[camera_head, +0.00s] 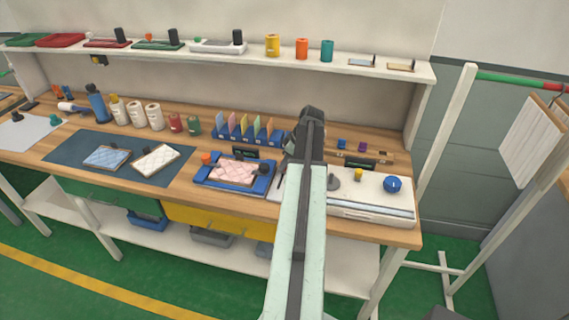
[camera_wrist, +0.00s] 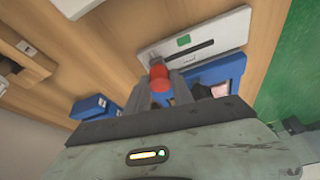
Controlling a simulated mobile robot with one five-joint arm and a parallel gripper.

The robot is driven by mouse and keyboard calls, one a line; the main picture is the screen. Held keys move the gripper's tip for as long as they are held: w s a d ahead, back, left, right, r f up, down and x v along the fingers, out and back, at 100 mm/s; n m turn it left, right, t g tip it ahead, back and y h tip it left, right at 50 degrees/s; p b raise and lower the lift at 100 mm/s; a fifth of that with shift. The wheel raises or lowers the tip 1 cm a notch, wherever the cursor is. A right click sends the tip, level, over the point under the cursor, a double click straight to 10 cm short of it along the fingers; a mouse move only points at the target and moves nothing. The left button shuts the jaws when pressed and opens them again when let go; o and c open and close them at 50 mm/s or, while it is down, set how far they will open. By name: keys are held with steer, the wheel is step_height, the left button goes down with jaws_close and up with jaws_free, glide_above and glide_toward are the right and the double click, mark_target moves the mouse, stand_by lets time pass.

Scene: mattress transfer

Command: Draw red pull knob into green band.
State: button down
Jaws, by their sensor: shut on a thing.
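The red pull knob (camera_wrist: 160,78) is between the two fingers of my gripper (camera_wrist: 163,92) in the wrist view, and the fingers are shut on it. It sits at the near-left end of a dark slot (camera_wrist: 195,50) in a white panel (camera_wrist: 232,32). The green band (camera_wrist: 183,40) is a small green patch on the panel beside the slot, a little beyond the knob. In the head view my arm hides the red knob, and my gripper (camera_head: 303,150) is mostly hidden behind the arm, over the workbench.
A blue tray (camera_head: 262,186) with a pink quilted pad (camera_head: 232,172) lies left of my arm. A white unit (camera_head: 372,186) with a blue knob (camera_head: 392,184) is at right. Coloured cards (camera_head: 247,128) stand behind. A shelf (camera_head: 355,69) runs above the bench.

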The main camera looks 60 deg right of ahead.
mark_target(283, 182)
steer(key=a, duration=0.1)
steer(key=s+a, duration=0.1)
steer(key=a, duration=0.3)
steer(key=shift+s, duration=0.35)
steer(key=c, duration=1.1)
jaws_free()
steer(key=shift+r, duration=0.2)
steer(key=p+v, duration=0.7)
steer(key=shift+s+r, duration=0.15)
steer(key=shift+s, duration=0.05)
